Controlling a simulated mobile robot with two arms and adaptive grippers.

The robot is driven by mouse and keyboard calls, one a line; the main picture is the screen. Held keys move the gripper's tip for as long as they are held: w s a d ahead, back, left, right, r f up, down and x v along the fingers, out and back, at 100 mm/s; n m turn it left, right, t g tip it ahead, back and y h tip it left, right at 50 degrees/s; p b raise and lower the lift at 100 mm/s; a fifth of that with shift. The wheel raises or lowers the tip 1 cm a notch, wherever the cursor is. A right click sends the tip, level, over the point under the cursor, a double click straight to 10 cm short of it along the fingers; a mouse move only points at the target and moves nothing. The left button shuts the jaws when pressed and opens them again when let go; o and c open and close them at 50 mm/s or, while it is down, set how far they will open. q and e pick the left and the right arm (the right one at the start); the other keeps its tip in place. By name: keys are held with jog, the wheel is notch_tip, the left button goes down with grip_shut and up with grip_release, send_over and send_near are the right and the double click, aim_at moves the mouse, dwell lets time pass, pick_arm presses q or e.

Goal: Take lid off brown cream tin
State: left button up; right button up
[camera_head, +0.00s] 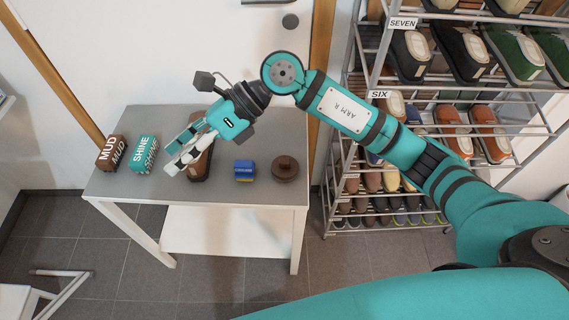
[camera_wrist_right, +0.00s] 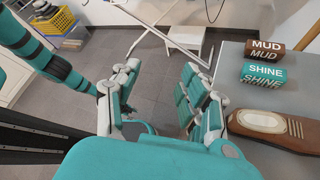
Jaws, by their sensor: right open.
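The brown cream tin (camera_head: 285,171) is round and dark brown, with a small knob on top. It stands on the grey table near its right end, and its lid appears to be on. My right gripper (camera_head: 179,156) is over the left half of the table, beside and partly above a brown shoe (camera_head: 201,161), well left of the tin. Its fingers are apart with nothing between them, as the right wrist view (camera_wrist_right: 160,100) also shows. The tin does not show in that view. My left gripper is not in view.
On the grey table (camera_head: 226,129), a blue block-like item (camera_head: 244,170) stands just left of the tin. The MUD box (camera_head: 109,153) and SHINE box (camera_head: 143,154) stand at the left end. A shoe rack (camera_head: 400,128) stands right of the table.

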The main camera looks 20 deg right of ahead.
jog(key=w+d+f+n+t+h, duration=0.1)
jog(key=w+d+f+h, duration=0.15)
jog(key=d+h, duration=0.2)
jog(key=w+d+f+t+h, duration=0.1)
jog(key=w+d+f+h, duration=0.15)
jog(key=d, duration=0.35)
jog(key=h+p, duration=0.2)
jog(key=h, duration=0.3)
send_over(285, 160)
jog(key=shift+m, duration=0.4)
notch_tip(285, 160, down, 10)
jog(key=shift+w+r, duration=0.1)
jog(key=shift+r, duration=0.15)
notch_tip(285, 160, down, 4)
jog(key=shift+f+p, duration=0.25)
jog(key=shift+p, duration=0.1)
jog(key=shift+f, duration=0.65)
jog(key=c, duration=0.9)
jog(key=shift+r, duration=0.15)
